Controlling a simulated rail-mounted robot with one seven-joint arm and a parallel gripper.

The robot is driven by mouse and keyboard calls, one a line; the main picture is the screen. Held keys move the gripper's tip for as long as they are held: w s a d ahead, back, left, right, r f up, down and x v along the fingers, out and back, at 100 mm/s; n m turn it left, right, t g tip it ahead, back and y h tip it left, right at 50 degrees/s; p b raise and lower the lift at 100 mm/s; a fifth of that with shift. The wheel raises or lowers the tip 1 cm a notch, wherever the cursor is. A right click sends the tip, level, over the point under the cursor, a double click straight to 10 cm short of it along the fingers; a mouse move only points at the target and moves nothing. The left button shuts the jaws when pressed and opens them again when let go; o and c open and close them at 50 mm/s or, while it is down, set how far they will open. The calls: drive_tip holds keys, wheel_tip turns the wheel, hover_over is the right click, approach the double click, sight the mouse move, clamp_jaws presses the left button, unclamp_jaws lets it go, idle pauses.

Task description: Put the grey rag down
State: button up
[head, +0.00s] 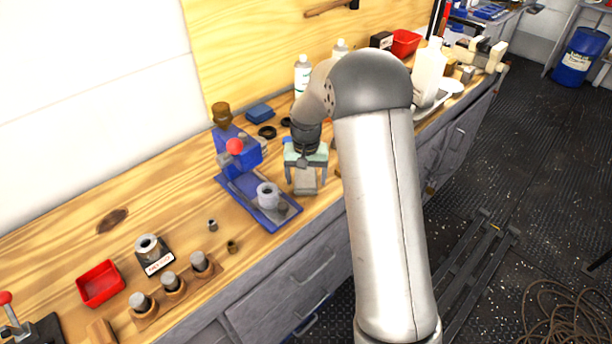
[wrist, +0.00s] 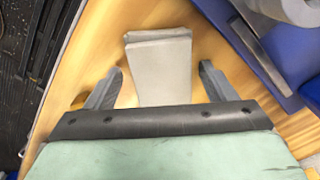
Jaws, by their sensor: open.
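The grey rag (wrist: 164,68) is a folded, flat pad. It appears to lie on the wooden bench top, between the two fingers of my gripper (wrist: 161,72) in the wrist view. The fingers are spread wide, with bare wood showing on both sides of the rag, so they do not grip it. In the head view my gripper (head: 305,188) points down over the bench near its front edge, and the rag (head: 306,181) shows between the fingers. The rag's near end is hidden behind the gripper body in the wrist view.
A blue press (head: 240,160) with a red knob stands just left of my gripper, its base close by. A white bottle (head: 302,76) and a white jug (head: 428,75) stand behind and to the right. A red tray (head: 100,284) sits at the left. The bench's front edge is near.

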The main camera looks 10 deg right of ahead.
sight(306, 177)
wheel_tip(306, 177, up, 12)
drive_tip(key=f+b, duration=0.1)
drive_tip(key=s+n, duration=0.3)
drive_tip(key=s, duration=2.9)
drive_tip(key=shift+s+a+r, duration=0.15)
drive_tip(key=shift+s+a, duration=0.1)
drive_tip(key=shift+a, duration=0.1)
drive_tip(key=o, duration=0.5)
drive_tip(key=shift+w, duration=0.1)
